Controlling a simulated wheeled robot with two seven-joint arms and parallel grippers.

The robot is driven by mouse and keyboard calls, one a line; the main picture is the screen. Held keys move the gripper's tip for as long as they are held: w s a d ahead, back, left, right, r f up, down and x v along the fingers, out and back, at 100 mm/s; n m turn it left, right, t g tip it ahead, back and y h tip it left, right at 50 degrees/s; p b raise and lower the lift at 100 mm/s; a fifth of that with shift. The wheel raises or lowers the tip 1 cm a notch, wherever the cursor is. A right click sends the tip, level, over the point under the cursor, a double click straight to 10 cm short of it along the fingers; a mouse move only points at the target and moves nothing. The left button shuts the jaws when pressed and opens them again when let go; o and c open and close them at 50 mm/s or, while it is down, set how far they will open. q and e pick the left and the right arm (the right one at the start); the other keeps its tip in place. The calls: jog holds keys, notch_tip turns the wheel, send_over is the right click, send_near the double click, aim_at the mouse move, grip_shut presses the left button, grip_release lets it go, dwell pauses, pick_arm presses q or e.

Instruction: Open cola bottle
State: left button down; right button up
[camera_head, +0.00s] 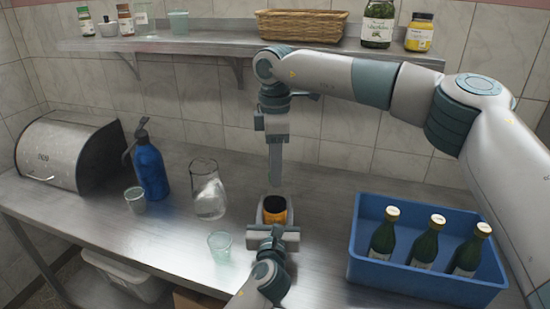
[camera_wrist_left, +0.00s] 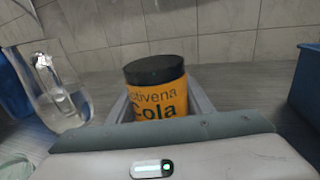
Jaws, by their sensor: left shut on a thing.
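The cola bottle (camera_head: 275,213) has an orange label and a black cap and stands upright. In the left wrist view the bottle (camera_wrist_left: 157,92) sits between the grey fingers, with the cap (camera_wrist_left: 154,70) on it and "Cola" readable. My left gripper (camera_head: 274,219) reaches in from the bottom and is shut on the bottle. My right gripper (camera_head: 276,178) points down above the bottle in the head view and does not touch the cap. Its fingers show edge-on, so their gap is hidden. The right gripper is absent from the left wrist view.
A blue crate (camera_head: 420,279) with several dark green bottles stands to the right. A glass pitcher (camera_head: 208,192), glass cup (camera_head: 220,247), blue spray bottle (camera_head: 150,169) and bread box (camera_head: 62,154) stand to the left. A wall shelf (camera_head: 215,44) runs behind the right arm.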

grip_shut()
jog(key=shift+n, duration=0.3)
